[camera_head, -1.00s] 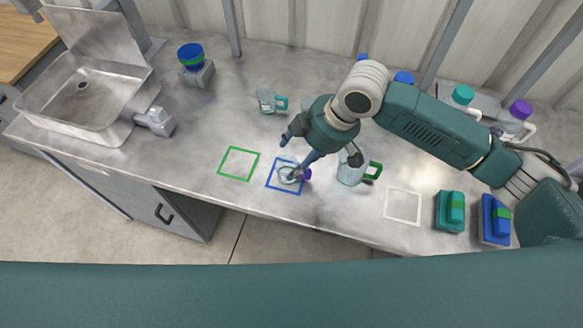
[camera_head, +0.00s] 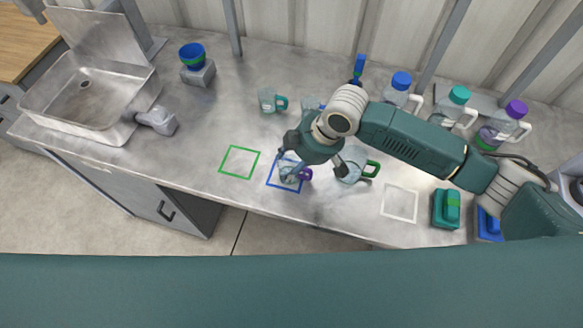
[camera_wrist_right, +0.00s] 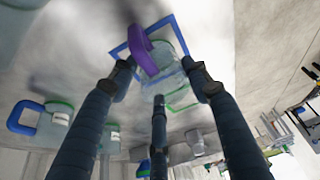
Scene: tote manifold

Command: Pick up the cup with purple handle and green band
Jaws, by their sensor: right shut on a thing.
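A clear cup (camera_head: 289,176) with a purple handle (camera_head: 305,174) is at the blue square outline (camera_head: 272,181) on the counter. My right gripper (camera_head: 306,163) is over it with its fingers down around it. In the right wrist view the purple handle (camera_wrist_right: 146,52) and clear cup wall (camera_wrist_right: 172,62) lie between the fingers of my right gripper (camera_wrist_right: 160,75), which is shut on the cup. Green shows by the cup there, but I cannot tell band from counter outline. Whether the cup touches the counter is unclear. My left gripper is out of view.
A clear green-handled cup (camera_head: 350,173) stands close right of the gripper. A teal-handled cup (camera_head: 268,101) is behind. Several bottles (camera_head: 452,105) line the back right. Green (camera_head: 239,161) and white (camera_head: 400,203) outlines are empty. A sink (camera_head: 90,100) is at left.

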